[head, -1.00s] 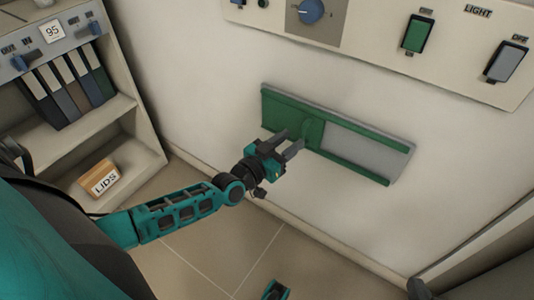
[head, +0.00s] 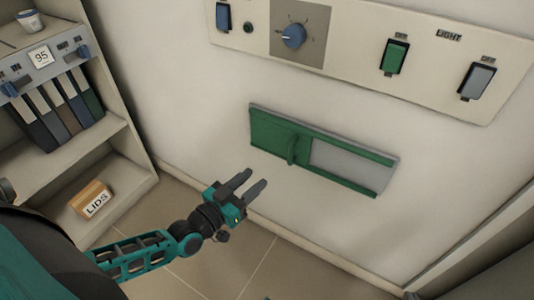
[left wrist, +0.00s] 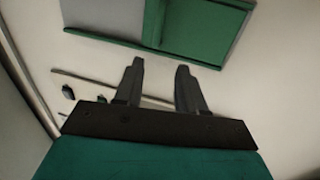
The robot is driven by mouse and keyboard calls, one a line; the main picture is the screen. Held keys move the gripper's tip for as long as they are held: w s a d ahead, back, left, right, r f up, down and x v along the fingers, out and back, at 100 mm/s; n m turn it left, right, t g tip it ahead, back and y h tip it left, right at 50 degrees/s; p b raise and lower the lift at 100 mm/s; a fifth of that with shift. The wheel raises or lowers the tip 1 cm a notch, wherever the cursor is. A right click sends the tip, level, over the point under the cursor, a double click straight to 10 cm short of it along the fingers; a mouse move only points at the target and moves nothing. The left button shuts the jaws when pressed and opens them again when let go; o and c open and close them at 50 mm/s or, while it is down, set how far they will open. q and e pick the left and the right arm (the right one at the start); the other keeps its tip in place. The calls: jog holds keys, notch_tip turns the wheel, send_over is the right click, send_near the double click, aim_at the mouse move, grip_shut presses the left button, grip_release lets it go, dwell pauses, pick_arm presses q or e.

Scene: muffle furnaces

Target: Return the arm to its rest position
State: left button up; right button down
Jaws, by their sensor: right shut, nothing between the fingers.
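My left gripper (head: 256,177) is open and empty, with a clear gap between its two dark fingers. It is in the air in front of the wall, below and left of the green sliding panel, and apart from it. The fingers also show in the left wrist view (left wrist: 160,64), pointing toward the panel's lower edge. My left arm (head: 150,252) reaches in from the lower left. My right gripper is not in view.
The green sliding panel (head: 268,133) with its handle covers the left part of its track; the right part shows grey. A control panel (head: 352,55) with a blue knob (head: 293,36) and switches is above. A shelf with binders and a LIDS box (head: 91,199) stands left.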

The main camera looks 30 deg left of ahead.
pick_arm(q)
jog(key=s+d+f+g, duration=0.2)
jog(key=s+d+g, duration=0.5)
jog(key=s+d, duration=0.3)
notch_tip(320, 180, up, 12)
jog(key=a+y+p, duration=0.2)
jog(key=p, duration=1.4)
jog(key=shift+f, duration=0.25)
pick_arm(e)
jog(key=s+d+r, duration=0.1)
jog(key=d+r, duration=0.2)
jog(key=r, duration=0.8)
jog(key=shift+s+r+h, duration=0.2)
jog(key=shift+r+h, duration=0.2)
pick_arm(q)
jog(key=shift+f, duration=0.1)
pick_arm(e)
jog(key=shift+a, duration=0.15)
jog(key=shift+s+f, duration=0.15)
